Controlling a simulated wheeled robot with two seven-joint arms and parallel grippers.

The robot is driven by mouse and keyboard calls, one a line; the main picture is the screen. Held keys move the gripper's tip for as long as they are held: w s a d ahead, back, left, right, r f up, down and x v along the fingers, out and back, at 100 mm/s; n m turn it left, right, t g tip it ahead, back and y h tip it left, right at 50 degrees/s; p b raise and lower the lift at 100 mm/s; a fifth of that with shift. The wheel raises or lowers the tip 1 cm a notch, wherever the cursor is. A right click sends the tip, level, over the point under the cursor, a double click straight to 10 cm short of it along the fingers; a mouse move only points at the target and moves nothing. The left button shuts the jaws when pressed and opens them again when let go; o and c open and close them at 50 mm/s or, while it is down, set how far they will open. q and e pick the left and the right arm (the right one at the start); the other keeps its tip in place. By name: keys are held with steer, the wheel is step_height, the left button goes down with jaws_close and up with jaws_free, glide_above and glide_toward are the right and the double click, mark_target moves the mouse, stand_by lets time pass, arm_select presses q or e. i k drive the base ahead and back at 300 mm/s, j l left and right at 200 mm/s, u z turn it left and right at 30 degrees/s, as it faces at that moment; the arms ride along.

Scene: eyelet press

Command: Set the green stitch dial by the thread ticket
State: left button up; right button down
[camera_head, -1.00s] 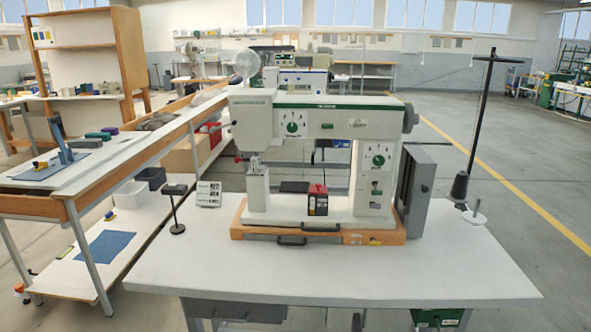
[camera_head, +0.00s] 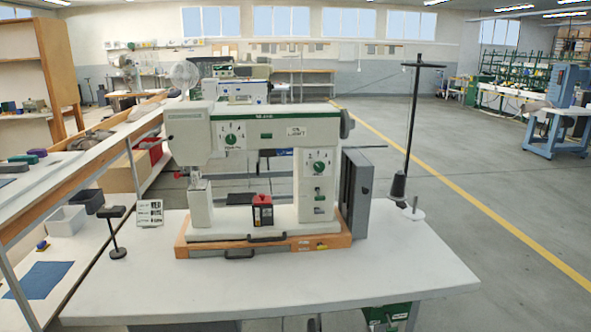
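The white sewing machine (camera_head: 185,128) with a green band stands on an orange-brown base on the table. A dial with a green knob (camera_head: 231,139) sits on the upper arm's front plate. A second dial with a green knob (camera_head: 319,167) sits on the right column. Their markings are too small to read. A small white card (camera_head: 150,213) with dark print stands at the table's left; I cannot tell if it is the thread ticket. A red and black box (camera_head: 262,211) sits on the machine bed. Neither of my grippers is in view.
The white table (camera_head: 290,290) is clear in front of the machine. A dark-topped stand (camera_head: 116,232) is at its left. A grey box (camera_head: 356,187) and a black thread stand (camera_head: 412,130) are at the right. A long bench runs along the left.

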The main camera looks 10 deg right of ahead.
mark_target(319, 167)
steer(key=i+l, duration=0.1)
steer(key=l, duration=0.5)
steer(key=i+l, duration=0.1)
steer(key=l, duration=0.5)
steer(key=i+l, duration=0.1)
steer(key=l, duration=0.5)
steer(key=i+l, duration=0.1)
steer(key=l, duration=0.5)
steer(key=u, duration=0.05)
